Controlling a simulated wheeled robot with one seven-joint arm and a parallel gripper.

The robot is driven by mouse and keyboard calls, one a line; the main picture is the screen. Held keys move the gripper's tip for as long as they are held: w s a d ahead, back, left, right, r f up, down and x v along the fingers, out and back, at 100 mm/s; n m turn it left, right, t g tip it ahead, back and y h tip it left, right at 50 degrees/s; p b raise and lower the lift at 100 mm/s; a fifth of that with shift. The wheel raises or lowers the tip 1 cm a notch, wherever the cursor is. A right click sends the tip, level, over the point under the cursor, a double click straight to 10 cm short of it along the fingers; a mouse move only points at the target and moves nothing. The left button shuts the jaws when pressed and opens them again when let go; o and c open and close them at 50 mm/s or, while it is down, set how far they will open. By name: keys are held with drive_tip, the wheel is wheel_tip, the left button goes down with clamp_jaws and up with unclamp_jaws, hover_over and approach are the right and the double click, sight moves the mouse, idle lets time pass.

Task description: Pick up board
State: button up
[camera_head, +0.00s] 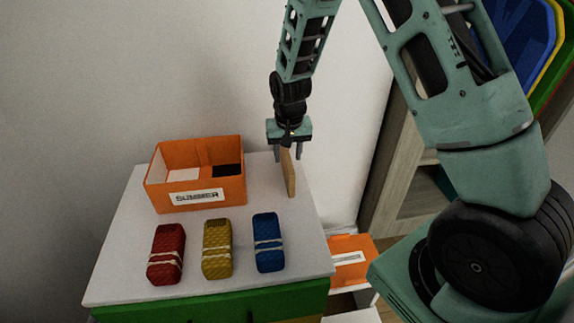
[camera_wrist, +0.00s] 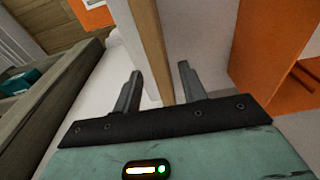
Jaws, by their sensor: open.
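The board (camera_head: 289,173) is a thin tan wooden piece standing on edge near the right side of the white cabinet top (camera_head: 197,292). In the wrist view the board (camera_wrist: 150,45) runs from the top of the picture down between the two fingers. My gripper (camera_head: 287,154) is above the board's far end, pointing down, with its fingers on either side of it. In the wrist view my gripper (camera_wrist: 160,82) is open, with a gap between each finger and the board. The board's far end is partly hidden by my gripper in the head view.
An orange bin labelled SUMMER (camera_head: 196,196) stands left of the board. Red (camera_head: 166,254), yellow (camera_head: 217,248) and blue (camera_head: 268,242) bundles lie in front. A wall is behind. Another orange bin (camera_head: 350,260) sits lower right, by a wooden shelf (camera_head: 392,170).

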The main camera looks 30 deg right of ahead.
drive_tip(key=shift+w+f+p, duration=0.2)
drive_tip(key=shift+f, duration=0.75)
drive_tip(key=shift+w+f+p, duration=0.15)
drive_tip(key=shift+f+p, duration=0.05)
drive_tip(key=shift+f, duration=0.75)
drive_tip(key=shift+c, duration=0.3)
clamp_jaws()
